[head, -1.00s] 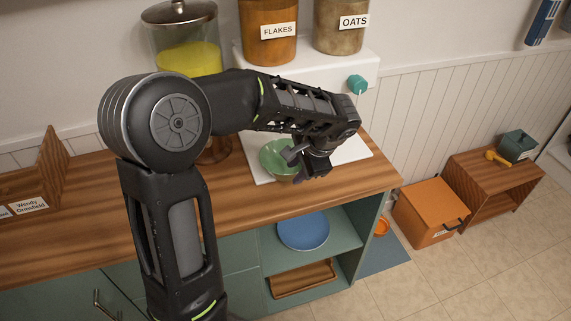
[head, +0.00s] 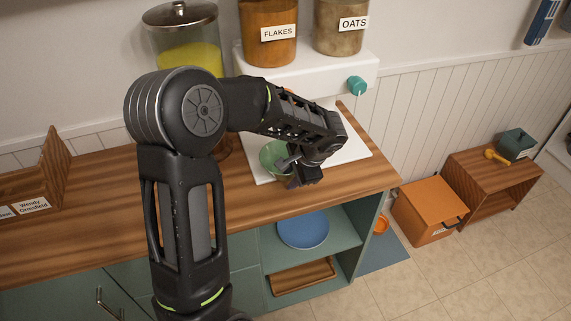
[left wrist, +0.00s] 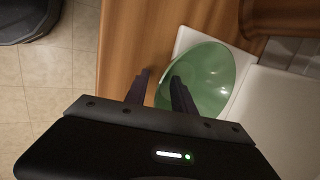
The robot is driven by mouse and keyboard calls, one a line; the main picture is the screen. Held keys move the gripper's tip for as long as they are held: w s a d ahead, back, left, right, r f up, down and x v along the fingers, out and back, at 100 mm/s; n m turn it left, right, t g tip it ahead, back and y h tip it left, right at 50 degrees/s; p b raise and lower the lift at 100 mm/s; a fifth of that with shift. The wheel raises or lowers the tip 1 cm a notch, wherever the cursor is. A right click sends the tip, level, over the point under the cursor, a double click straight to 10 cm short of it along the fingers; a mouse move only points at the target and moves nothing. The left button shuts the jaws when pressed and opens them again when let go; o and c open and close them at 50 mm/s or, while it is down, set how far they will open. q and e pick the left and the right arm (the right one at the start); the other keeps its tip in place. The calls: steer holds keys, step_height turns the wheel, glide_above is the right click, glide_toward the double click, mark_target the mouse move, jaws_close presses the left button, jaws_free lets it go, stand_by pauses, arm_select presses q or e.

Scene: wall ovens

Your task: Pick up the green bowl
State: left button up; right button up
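The green bowl (head: 272,156) stands on the white board (head: 350,149) on the wooden counter, under the jar dispenser. My left gripper (head: 289,172) is at the bowl's near right side and covers part of it. In the left wrist view the gripper (left wrist: 160,90) is open. One finger is outside the bowl (left wrist: 210,75), over the wood, and the other overlaps the bowl's inside. The near rim lies between the two fingers, with a gap visible. I cannot tell whether a finger touches the bowl. My right gripper is not in view.
A white dispenser (head: 310,68) with FLAKES and OATS jars stands behind the bowl. A glass jar of yellow liquid (head: 186,50) is to its left. A blue plate (head: 303,230) and wooden tray (head: 302,276) are on shelves below. The counter's front wood is clear.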

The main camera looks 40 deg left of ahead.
arm_select(q)
jaws_close()
stand_by(1.4)
